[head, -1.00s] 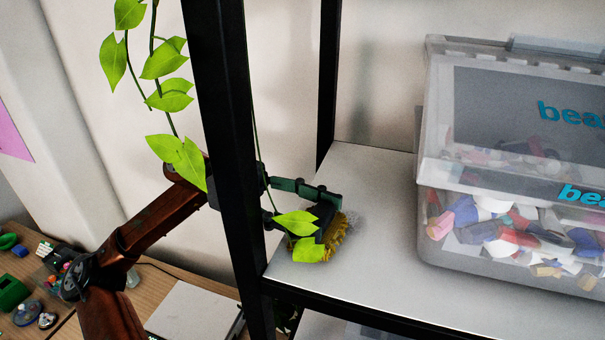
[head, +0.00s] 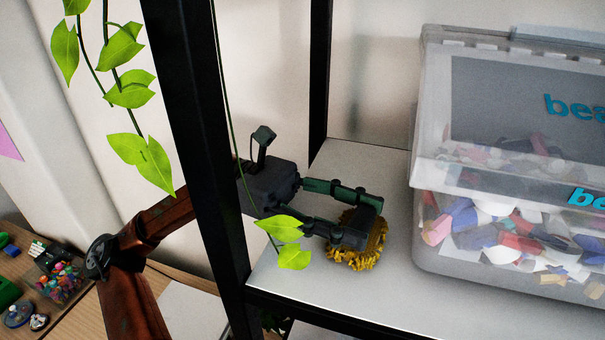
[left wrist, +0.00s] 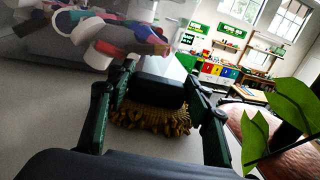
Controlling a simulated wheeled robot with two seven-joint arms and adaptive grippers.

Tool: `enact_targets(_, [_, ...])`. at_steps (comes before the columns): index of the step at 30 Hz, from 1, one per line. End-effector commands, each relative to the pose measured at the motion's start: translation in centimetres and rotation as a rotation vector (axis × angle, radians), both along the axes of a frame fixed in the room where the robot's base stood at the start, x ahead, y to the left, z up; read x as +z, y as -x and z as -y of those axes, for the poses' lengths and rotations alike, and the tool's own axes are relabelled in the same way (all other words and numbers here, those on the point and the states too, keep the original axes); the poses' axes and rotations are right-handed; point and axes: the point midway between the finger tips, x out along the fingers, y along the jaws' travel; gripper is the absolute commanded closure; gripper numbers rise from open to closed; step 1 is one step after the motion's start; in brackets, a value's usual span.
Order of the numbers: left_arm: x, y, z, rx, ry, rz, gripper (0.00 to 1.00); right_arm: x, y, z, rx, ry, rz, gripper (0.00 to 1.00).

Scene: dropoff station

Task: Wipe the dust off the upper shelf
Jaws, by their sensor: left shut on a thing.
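The upper shelf (head: 395,290) is a pale grey board in a black frame. My left gripper (head: 364,218) reaches in past the front-left post, over the left part of the shelf. It is shut on a brush with a dark body and yellow bristles (head: 365,255). The bristles are low at the shelf surface; exact contact is hard to tell. In the left wrist view the brush (left wrist: 152,118) sits between both fingers of the left gripper (left wrist: 160,88). I make out no clear dust now; any under the brush is hidden. My right gripper is not in view.
A clear lidded box (head: 475,262) of colourful pieces stands on the shelf's right side. The black post (head: 207,150) and hanging green vine (head: 128,95) are close to my left arm. Leaves overlap the gripper. Bare shelf lies between brush and box.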

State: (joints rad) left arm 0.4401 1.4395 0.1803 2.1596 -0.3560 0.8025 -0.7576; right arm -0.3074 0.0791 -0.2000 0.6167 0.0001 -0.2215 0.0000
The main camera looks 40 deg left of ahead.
Motion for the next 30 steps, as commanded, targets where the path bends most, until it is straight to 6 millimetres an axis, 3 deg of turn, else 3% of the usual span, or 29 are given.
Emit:
enact_targets(2, [0.1,0.1,0.6,0.006,-0.003,0.004,0.76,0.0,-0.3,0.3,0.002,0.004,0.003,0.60])
enact_targets(6, [2.6,0.1,0.4,0.009,-0.001,0.006,0.76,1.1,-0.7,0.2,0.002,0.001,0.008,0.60])
enact_targets(12, [4.3,0.2,0.3,0.010,0.001,0.003,0.76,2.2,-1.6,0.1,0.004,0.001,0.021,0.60])
enact_targets(21, [7.0,0.2,0.0,0.018,0.001,0.003,0.76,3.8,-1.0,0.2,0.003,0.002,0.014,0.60])
enact_targets(30, [8.2,0.3,-0.1,0.022,0.001,0.002,0.76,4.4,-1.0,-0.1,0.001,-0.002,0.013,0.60])
